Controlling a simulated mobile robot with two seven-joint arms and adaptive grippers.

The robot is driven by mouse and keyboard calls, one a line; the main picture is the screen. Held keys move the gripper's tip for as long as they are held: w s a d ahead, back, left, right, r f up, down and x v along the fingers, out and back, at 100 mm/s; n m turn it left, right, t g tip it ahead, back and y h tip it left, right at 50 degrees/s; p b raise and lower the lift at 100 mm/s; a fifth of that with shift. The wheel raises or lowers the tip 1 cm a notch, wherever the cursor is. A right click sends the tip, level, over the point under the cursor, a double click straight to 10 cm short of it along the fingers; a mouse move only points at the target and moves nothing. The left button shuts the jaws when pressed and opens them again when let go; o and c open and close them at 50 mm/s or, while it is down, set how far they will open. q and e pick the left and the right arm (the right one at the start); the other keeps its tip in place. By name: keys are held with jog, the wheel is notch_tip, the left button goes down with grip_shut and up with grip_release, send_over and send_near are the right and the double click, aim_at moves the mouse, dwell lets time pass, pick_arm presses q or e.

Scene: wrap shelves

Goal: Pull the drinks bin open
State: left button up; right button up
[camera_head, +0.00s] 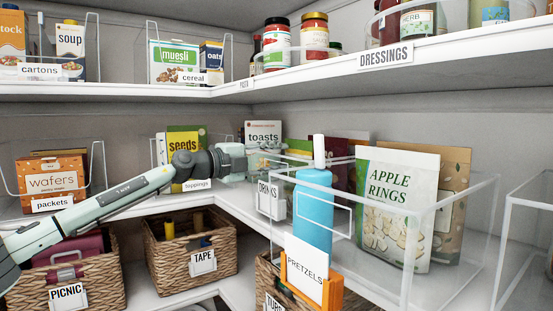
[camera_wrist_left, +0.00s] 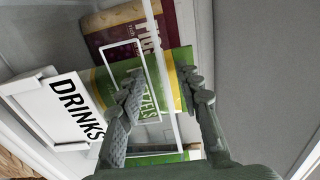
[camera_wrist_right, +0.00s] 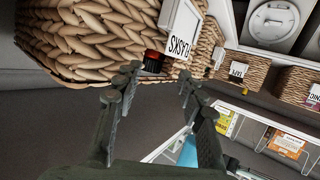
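The drinks bin is a clear box with a white DRINKS label (camera_head: 268,199) on the corner shelf; the label also shows in the left wrist view (camera_wrist_left: 75,108). A white loop handle (camera_wrist_left: 124,45) is on its clear front, with green and dark red packets seen through it. My left gripper (camera_head: 250,163) is at the bin's front, above the label. In the left wrist view its fingers (camera_wrist_left: 163,92) are apart, with the handle partly behind one finger; I cannot tell whether they touch it. My right gripper (camera_wrist_right: 158,82) is open and empty, away from the bin, near a wicker basket labelled FLASKS.
A clear bin (camera_head: 450,205) at right holds an APPLE RINGS bag (camera_head: 396,205). TAPE (camera_head: 190,255) and PICNIC (camera_head: 85,285) baskets sit below; the upper shelf (camera_head: 430,57) overhangs.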

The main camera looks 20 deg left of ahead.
pick_arm(q)
grip_shut()
dwell(0.3)
jog(key=p+v, duration=0.2)
jog(key=v, duration=0.3)
jog(key=shift+s+a, duration=0.1)
jog(key=shift+a, duration=0.05)
jog(key=v, duration=0.8)
jog(key=shift+s, duration=0.15)
pick_arm(e)
jog(key=s+d+f+m+g+h, duration=0.1)
jog(key=s+d+f+g+h, duration=0.2)
jog(key=s+d+f+g, duration=0.2)
notch_tip(320, 180, down, 4)
jog(key=s+d, duration=0.2)
jog(key=shift+s+g+h, duration=0.3)
jog(key=shift+s+g, duration=0.1)
pick_arm(q)
jog(key=shift+a, duration=0.1)
jog(key=shift+o, duration=0.7)
grip_release()
